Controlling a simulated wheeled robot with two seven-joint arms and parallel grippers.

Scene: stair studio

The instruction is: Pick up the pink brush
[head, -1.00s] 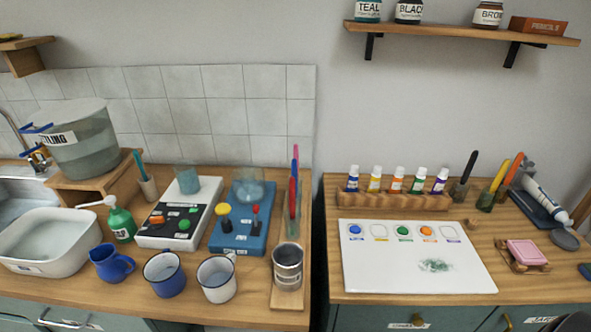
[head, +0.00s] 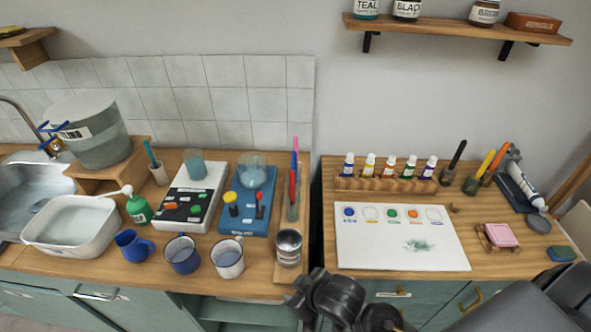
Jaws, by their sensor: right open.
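My right gripper (head: 306,294) is black and open, at the bottom centre, in front of the counter edge. It is apart from the brush, nearer to me and lower in the picture. My left gripper is not in view.
A metal can (head: 289,247) stands in front of the holder. Enamel mugs (head: 227,259) line the front edge, with a blue hotplate device (head: 243,208) behind. A gap separates the right counter, which bears a white palette board (head: 385,250) and paint bottles (head: 389,167).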

